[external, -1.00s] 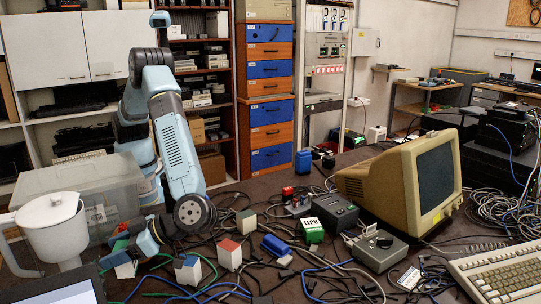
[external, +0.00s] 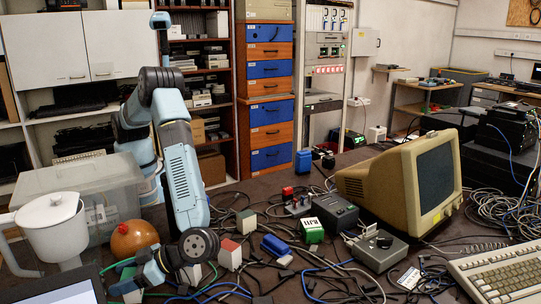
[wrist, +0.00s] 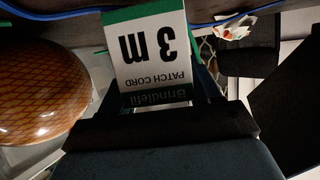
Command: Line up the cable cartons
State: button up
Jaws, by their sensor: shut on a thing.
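A white carton with a green band, labelled "Patch cord 3 m" (wrist: 150,55), fills the top middle of the wrist view. My gripper (external: 138,286) is low at the front left in the external view, shut on this carton. A small white part of the carton (external: 133,297) shows by the fingers. A red-topped white carton (external: 230,254) stands to the right of my gripper. A pale carton with a dark greenish top (external: 246,221) stands farther back. The blue-topped carton is mostly hidden behind my wrist.
A brown-orange patterned ball (external: 133,239) is close behind my gripper; it is also at the left in the wrist view (wrist: 38,82). A white jug (external: 50,225), clear bin (external: 75,190) and laptop (external: 60,290) crowd the left. Cables, a blue connector (external: 275,245) and green box (external: 311,231) lie right.

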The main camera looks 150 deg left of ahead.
jog(key=shift+f, duration=0.8)
dwell(0.4)
jog(key=o, duration=1.2)
jog(key=v, duration=1.3)
jog(key=shift+a+r, duration=0.15)
jog(key=shift+a, duration=0.25)
